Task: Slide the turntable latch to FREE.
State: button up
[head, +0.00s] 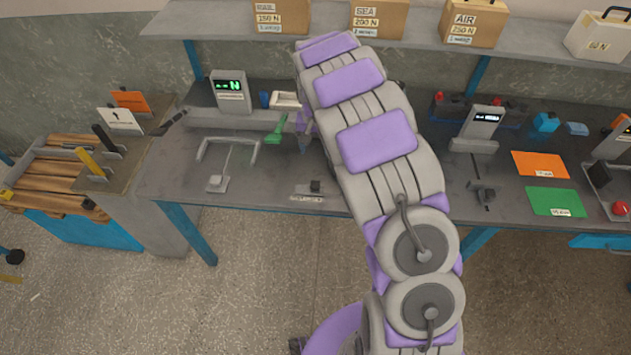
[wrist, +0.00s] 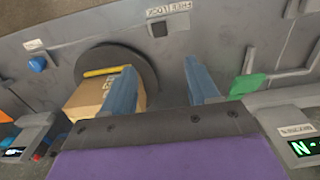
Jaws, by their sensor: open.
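The turntable latch shows as a small dark square knob (wrist: 160,29) at the grey bench's front edge. A pale label plate (wrist: 168,8) lies beside it. The knob is nearer the plate's left end in the wrist view, and I cannot tell which word it stands at. In the head view the knob (head: 315,186) is nearer the plate's right end. The dark round turntable (wrist: 143,62) carries a cardboard box and a yellow strip; my arm hides it in the head view. My gripper (wrist: 160,64) is open over the bench, apart from the knob, with nothing between its blue fingers.
A green thing (head: 276,130) lies left of my gripper. A grey handle frame (head: 228,146) and a display (head: 231,90) stand farther left. A shelf with boxes runs above.

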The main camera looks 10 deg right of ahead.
aim_at(315, 184)
notch_tip(315, 184, down, 17)
jog(key=shift+r+b, duration=0.1)
jog(key=shift+b, duration=1.05)
grip_shut()
